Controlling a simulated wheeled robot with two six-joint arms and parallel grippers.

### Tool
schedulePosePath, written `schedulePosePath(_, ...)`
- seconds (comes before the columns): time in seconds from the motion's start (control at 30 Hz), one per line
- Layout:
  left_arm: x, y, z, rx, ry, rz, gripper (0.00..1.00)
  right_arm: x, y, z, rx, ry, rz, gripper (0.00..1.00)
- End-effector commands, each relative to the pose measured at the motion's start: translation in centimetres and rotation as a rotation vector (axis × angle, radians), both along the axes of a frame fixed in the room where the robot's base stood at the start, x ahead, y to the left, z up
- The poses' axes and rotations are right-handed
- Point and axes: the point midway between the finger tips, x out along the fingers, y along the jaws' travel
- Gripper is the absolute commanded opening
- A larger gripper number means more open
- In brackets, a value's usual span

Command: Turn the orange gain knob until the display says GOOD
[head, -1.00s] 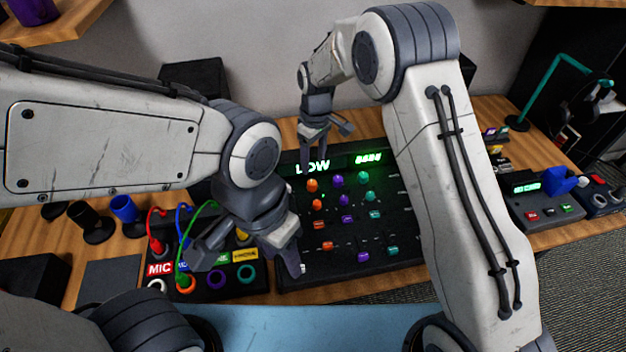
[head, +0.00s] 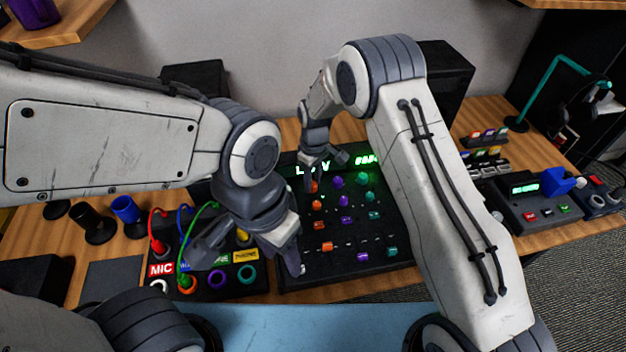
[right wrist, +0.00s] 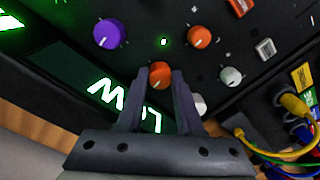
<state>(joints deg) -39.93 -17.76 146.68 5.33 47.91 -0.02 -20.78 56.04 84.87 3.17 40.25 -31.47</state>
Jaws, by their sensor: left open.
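The orange gain knob (head: 313,186) is the top orange knob on the dark panel, just below the display. In the right wrist view the orange knob (right wrist: 160,73) lies between my right gripper's fingertips (right wrist: 158,78). I cannot tell whether they touch it. The green-lit display (head: 300,169) is partly hidden by my right gripper (head: 325,177). In the right wrist view the display (right wrist: 110,95) shows letters of LOW, partly covered by a finger. My left gripper (head: 245,263) is open and empty above the panel's lower left side and the cable box.
More purple, teal and orange knobs crowd the panel, with a second orange knob (head: 317,204) just below. A patch box (head: 215,291) with coloured cables stands at the left. A small device with a blue part (head: 557,182) is at the right.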

Motion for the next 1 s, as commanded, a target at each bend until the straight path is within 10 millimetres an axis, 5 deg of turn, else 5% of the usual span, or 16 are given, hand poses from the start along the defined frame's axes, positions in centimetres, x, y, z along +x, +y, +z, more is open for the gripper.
schedulePosePath(0.17, 0.0, 0.0, 0.0, 0.0, 0.0, 0.0, 0.5, -0.02, 0.0, 0.04, 0.001, 0.001, -0.018, 0.0)
schedulePosePath(0.6, 0.0, -0.01, 0.08, 0.0, 0.0, 0.0, 0.5, -0.09, 0.0, 0.06, 0.0, 0.001, -0.406, 0.0)
schedulePosePath(0.93, -0.01, 0.0, 0.08, 0.0, 0.0, 0.0, 0.5, -0.07, 0.01, 0.08, 0.001, 0.001, -0.421, 0.0)
schedulePosePath(0.97, -0.01, 0.0, 0.08, 0.0, 0.0, 0.0, 0.5, -0.07, 0.01, 0.08, 0.001, 0.001, -0.421, 0.47)
schedulePosePath(1.0, -0.01, 0.0, 0.08, 0.0, 0.0, 0.0, 0.5, -0.07, 0.01, 0.08, 0.001, 0.001, -0.421, 0.62)
